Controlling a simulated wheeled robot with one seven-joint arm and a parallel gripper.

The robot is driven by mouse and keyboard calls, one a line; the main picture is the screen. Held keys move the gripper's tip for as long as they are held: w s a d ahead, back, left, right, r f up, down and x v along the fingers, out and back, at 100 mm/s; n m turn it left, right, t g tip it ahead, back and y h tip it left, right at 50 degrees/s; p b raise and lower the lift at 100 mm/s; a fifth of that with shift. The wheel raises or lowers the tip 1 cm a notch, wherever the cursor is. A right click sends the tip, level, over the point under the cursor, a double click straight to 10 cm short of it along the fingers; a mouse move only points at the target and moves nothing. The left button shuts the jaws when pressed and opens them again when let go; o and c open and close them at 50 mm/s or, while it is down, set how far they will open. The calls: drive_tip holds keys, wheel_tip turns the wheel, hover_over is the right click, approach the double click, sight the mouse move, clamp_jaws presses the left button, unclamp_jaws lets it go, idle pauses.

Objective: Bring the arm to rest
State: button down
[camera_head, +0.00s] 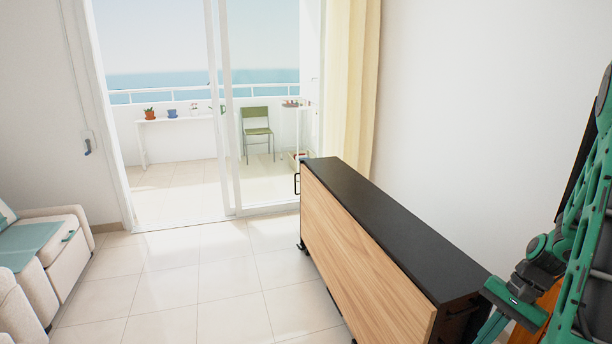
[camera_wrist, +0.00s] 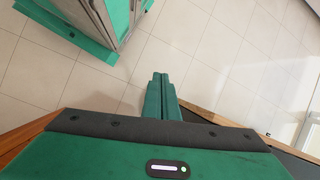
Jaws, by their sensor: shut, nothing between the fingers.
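My arm (camera_head: 590,215), green and dark grey, is at the right edge of the head view, folded close to the camera and partly cut off by the frame. My gripper (camera_wrist: 160,88) shows in the wrist view with its two green fingers together and nothing between them. In the head view my gripper (camera_head: 490,329) hangs low at the lower right, beside the near end of the cabinet (camera_head: 385,218). I cannot tell the exact gap between them.
The long cabinet has a black top and wooden front. Its edge also shows in the wrist view (camera_wrist: 235,121). A white sofa (camera_head: 58,238) stands at the left. Tiled floor (camera_head: 195,290) is clear between them, towards the glass sliding door (camera_head: 228,110) and balcony.

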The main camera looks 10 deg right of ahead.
drive_tip(key=s+a+r+n+h, duration=0.2)
drive_tip(key=s+a+r+n, duration=0.1)
drive_tip(key=r, duration=0.5)
drive_tip(key=s+a+r+n+h, duration=0.2)
drive_tip(key=s+a+r, duration=0.3)
drive_tip(key=s+r, duration=0.3)
drive_tip(key=shift+s+a+r+n+h, duration=0.25)
drive_tip(key=shift+a+r+n+h, duration=0.2)
drive_tip(key=shift+n, duration=0.35)
drive_tip(key=shift+w+f, duration=0.25)
drive_tip(key=shift+w, duration=0.35)
idle(1.3)
